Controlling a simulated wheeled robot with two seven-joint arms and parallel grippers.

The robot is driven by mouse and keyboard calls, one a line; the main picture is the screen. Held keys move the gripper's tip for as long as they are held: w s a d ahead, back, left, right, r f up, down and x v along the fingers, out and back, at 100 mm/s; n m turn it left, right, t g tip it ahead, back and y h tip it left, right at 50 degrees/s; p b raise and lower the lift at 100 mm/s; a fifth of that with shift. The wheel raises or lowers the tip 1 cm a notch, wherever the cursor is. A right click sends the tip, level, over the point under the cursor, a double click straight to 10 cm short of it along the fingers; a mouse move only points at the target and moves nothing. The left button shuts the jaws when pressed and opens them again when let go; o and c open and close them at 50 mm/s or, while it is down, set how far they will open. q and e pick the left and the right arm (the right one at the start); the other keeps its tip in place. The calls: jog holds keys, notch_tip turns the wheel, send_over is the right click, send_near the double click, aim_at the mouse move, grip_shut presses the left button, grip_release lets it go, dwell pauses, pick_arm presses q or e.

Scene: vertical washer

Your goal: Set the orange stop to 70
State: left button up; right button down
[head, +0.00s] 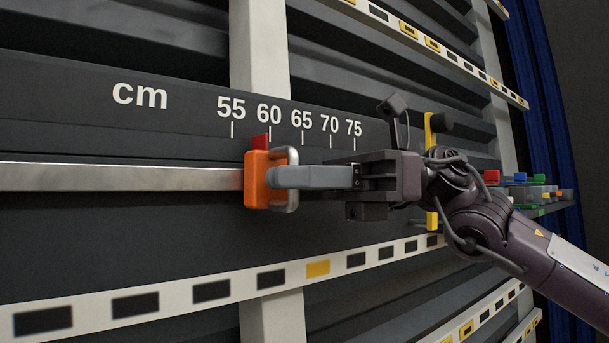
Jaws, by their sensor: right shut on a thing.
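The orange stop (256,182) sits on a silver rail (120,178) in front of a dark scale panel. It has a red tab (260,141) on top and a grey metal handle (292,156) on its right side. The red tab is just left of the tick under 60. The scale (290,117) reads 55, 60, 65, 70 and 75, with "cm" to the left. My right gripper (284,178) reaches in from the right and is shut on the stop's handle. Its fingers hide part of the handle and the rail behind. My left gripper is out of view.
A white strip with dark and yellow marks (210,291) runs below the rail. A pale vertical post (260,50) stands behind the panel.

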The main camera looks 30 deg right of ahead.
jog(key=shift+w+d+r, duration=0.1)
jog(key=shift+r, duration=0.05)
jog(key=c, duration=1.8)
grip_release()
jog(key=shift+w, duration=0.25)
jog(key=shift+s, duration=0.15)
jog(key=d, duration=0.5)
jog(key=s+d+b, duration=0.1)
jog(key=d, duration=0.2)
jog(key=shift+d, duration=0.35)
